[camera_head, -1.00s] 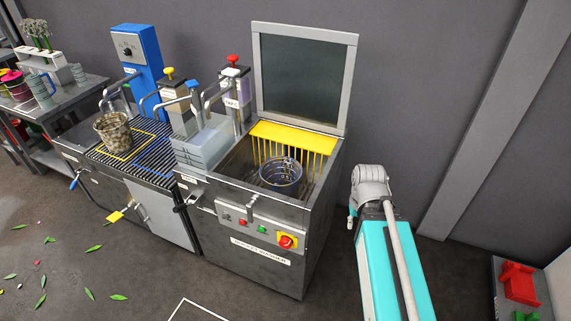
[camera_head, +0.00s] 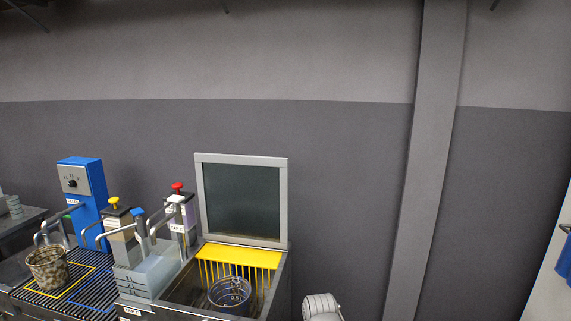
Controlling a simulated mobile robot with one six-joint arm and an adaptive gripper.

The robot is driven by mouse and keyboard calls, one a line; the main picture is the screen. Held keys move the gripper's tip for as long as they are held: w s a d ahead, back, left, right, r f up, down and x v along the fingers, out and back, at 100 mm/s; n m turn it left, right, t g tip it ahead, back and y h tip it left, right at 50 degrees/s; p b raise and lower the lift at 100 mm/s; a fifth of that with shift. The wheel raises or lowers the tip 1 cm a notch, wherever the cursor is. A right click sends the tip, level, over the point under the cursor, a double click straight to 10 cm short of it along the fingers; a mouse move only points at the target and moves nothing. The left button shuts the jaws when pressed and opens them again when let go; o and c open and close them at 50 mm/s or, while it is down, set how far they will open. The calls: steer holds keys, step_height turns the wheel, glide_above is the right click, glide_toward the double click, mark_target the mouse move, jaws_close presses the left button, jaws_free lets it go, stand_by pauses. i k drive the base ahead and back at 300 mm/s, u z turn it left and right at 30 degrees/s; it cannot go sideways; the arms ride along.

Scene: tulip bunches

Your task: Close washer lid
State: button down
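The washer lid (camera_head: 241,199) stands upright and open at the back of the washer. It is a dark panel in a pale grey frame. The open washer tub (camera_head: 183,291) shows a yellow rack (camera_head: 242,256) along its back and a round metal basket (camera_head: 229,294) inside. The washer's front panel is below the picture. The end of my arm shows as a pale rounded part at the bottom edge, right of the washer and apart from the lid. My gripper's fingers are not visible.
Left of the tub stand a dispenser with a red knob (camera_head: 177,190), one with a yellow knob (camera_head: 114,203), and stacked pale trays (camera_head: 146,272). A speckled bucket (camera_head: 47,268) sits on a slatted drain top near a blue box (camera_head: 83,190). A wall pillar (camera_head: 418,180) is at right.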

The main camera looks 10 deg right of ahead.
mark_target(281, 163)
steer(key=k, duration=1)
steer(key=z, duration=0.5)
steer(key=i, duration=1.95)
steer(key=u, duration=0.5)
